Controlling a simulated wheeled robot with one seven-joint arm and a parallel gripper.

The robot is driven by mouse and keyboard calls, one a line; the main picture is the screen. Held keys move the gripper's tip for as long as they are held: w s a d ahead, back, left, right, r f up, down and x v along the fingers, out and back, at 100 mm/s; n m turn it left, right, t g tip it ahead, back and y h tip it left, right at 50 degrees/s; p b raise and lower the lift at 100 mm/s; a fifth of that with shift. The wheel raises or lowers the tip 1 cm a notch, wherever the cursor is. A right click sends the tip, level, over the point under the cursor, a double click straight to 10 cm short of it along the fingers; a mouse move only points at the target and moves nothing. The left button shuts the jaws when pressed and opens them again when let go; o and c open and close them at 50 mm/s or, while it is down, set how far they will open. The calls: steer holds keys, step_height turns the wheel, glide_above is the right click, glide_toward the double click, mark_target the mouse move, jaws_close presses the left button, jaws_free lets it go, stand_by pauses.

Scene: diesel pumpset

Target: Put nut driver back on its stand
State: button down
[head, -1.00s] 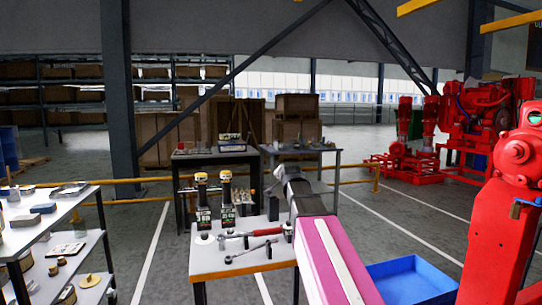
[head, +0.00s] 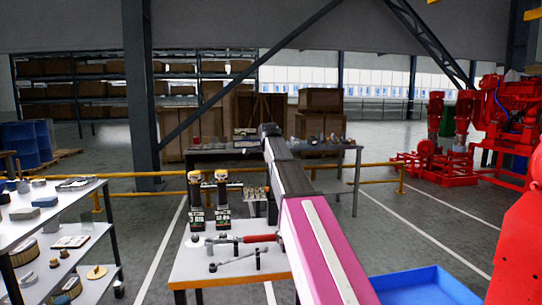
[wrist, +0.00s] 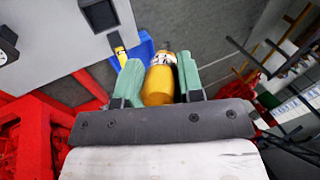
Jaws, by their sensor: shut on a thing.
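My gripper (wrist: 160,64) is shut on a yellow-orange handle, which I take to be the nut driver (wrist: 158,86), in the wrist view. The handle lies between the two green fingers. It has a pale band with dark marks near its far end. In the head view the end of my arm (head: 268,131) is raised, with the fingers and the held tool hidden. A white-topped bench (head: 215,268) stands below and left of my arm. Two black tools with yellow tops (head: 194,200) (head: 222,197) stand upright on it. I cannot make out an empty stand for certain.
A red-handled wrench (head: 250,239) and a ratchet (head: 235,262) lie on the bench. A shelf table (head: 60,205) with small parts stands at left. A blue tray (head: 425,285) and red machinery (head: 515,230) are at right. Dark tables stand behind.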

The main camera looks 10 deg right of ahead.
steer(key=shift+w+r+m+g+y, duration=0.15)
steer(key=shift+r+m+g+y, duration=0.45)
steer(key=shift+m, duration=0.3)
steer(key=r+m+y, duration=0.1)
steer(key=s+r+m+y, duration=0.1)
steer(key=m, duration=0.1)
steer(key=s+r+m+g+y, duration=0.1)
steer(key=r+m, duration=0.1)
steer(key=shift+s+a+y, duration=0.2)
steer(key=shift+s+y, duration=0.05)
steer(key=shift+y, duration=0.05)
steer(key=shift+s+r+m, duration=0.1)
steer(key=shift+r+m, duration=0.3)
steer(key=shift+r, duration=0.05)
step_height(320, 180, down, 13)
steer(key=shift+f, duration=0.9)
stand_by(1.3)
steer(key=c, duration=0.7)
jaws_free()
